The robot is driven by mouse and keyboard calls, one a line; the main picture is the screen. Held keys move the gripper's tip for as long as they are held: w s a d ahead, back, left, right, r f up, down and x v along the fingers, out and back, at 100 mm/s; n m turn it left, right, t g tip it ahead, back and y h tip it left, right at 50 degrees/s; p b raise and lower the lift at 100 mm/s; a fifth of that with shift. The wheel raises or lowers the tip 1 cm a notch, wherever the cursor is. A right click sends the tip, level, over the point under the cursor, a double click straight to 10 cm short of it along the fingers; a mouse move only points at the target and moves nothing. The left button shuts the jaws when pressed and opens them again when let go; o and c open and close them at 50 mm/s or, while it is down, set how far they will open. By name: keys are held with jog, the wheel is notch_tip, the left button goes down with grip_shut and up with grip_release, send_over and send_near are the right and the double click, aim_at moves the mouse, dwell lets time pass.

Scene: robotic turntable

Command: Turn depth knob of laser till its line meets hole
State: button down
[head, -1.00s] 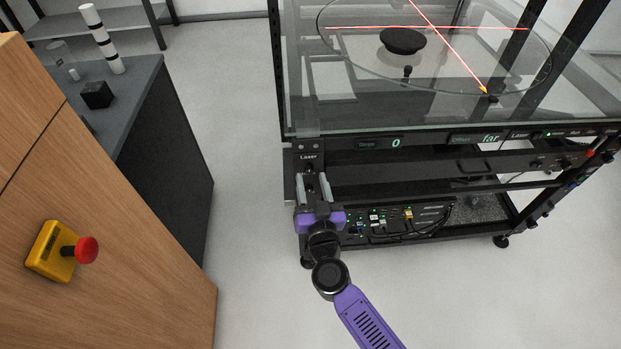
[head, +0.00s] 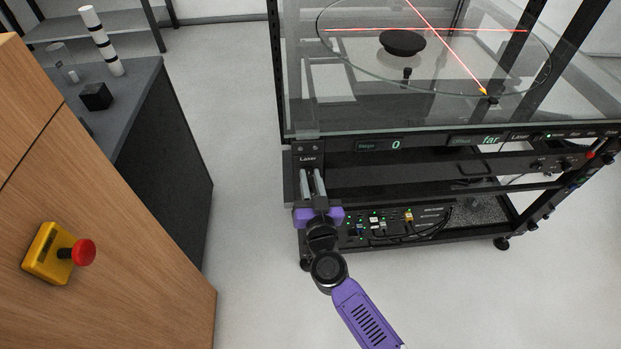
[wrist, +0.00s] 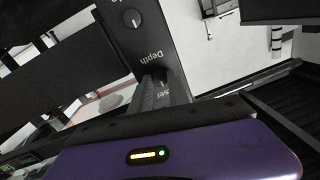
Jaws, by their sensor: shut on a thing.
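My gripper (head: 311,176) is shut at the small Laser panel on the turntable rig's front left. In the wrist view its fingers (wrist: 165,90) meet the panel (wrist: 150,40) between the "Depth" label and the partly hidden "Laser" heading. The depth knob is hidden between the fingers. Another knob (wrist: 132,18) with a white mark shows clear of them. Red laser lines cross above the glass turntable (head: 345,68): one runs left to right (head: 350,30), one diagonally (head: 455,57) to a bright spot near the rim. The hole cannot be made out. A display (head: 490,140) reads "far".
A black dish (head: 402,42) sits on the turntable. A second display (head: 395,144) reads 0. A wooden cabinet (head: 120,240) with a red stop button (head: 84,252) stands at left. Open floor (head: 250,250) lies between cabinet and rig.

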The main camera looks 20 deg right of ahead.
jog(key=shift+m, duration=0.3)
jog(key=m, duration=0.4)
jog(key=shift+f+m, duration=0.1)
jog(key=shift+m, duration=0.3)
jog(key=m, duration=0.4)
jog(key=shift+f+m+t+b, duration=0.1)
jog(key=shift+m+t+b, duration=0.2)
jog(key=shift+m+b, duration=0.1)
jog(key=m+h+b, duration=0.1)
jog(key=m, duration=0.4)
jog(key=shift+f+m, duration=0.1)
jog(key=shift+m, duration=0.3)
jog(key=m+b, duration=0.1)
jog(key=m, duration=0.3)
jog(key=shift+h, duration=0.4)
jog(key=shift+m, duration=0.5)
jog(key=c, duration=1.3)
grip_release()
jog(key=shift+o, duration=0.2)
